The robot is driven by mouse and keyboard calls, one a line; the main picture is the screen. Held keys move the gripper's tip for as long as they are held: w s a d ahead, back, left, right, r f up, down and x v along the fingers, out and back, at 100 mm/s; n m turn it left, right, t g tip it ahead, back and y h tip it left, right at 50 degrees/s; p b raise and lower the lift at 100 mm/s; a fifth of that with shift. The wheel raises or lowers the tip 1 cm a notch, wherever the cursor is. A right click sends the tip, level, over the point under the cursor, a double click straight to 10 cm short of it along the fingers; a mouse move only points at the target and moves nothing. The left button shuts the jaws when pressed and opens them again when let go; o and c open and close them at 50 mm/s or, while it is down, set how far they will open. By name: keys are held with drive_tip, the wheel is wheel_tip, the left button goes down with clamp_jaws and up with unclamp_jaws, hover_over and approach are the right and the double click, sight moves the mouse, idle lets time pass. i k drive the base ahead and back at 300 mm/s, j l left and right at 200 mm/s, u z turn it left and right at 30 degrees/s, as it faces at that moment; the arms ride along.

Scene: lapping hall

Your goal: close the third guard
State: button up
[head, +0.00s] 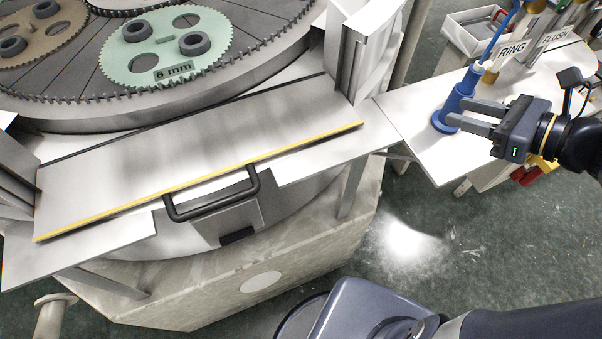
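A guard (200,165), a flat grey metal panel with a yellow front edge, lies low and slanting in front of the round lapping plate (75,85). Its black bar handle (212,200) hangs at the front edge, facing me. No number shows on it, so I cannot tell whether it is the third. My gripper (456,112) is far to the right of the handle, over the white side table. Its two fingers are apart, with their tips at a blue upright tool (461,95). I cannot tell whether they touch it. Nothing is held at the handle.
Upright metal panels (362,50) flank the guard. The white side table (425,145) carries the blue tool with its hose and the RING (511,49) and FLUSH signs. A white tray (470,38) stands behind. Green floor (400,245) is open between machine and table.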

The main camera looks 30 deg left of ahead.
sight(94, 183)
drive_tip(key=i+u, duration=0.2)
drive_tip(key=u, duration=1.4)
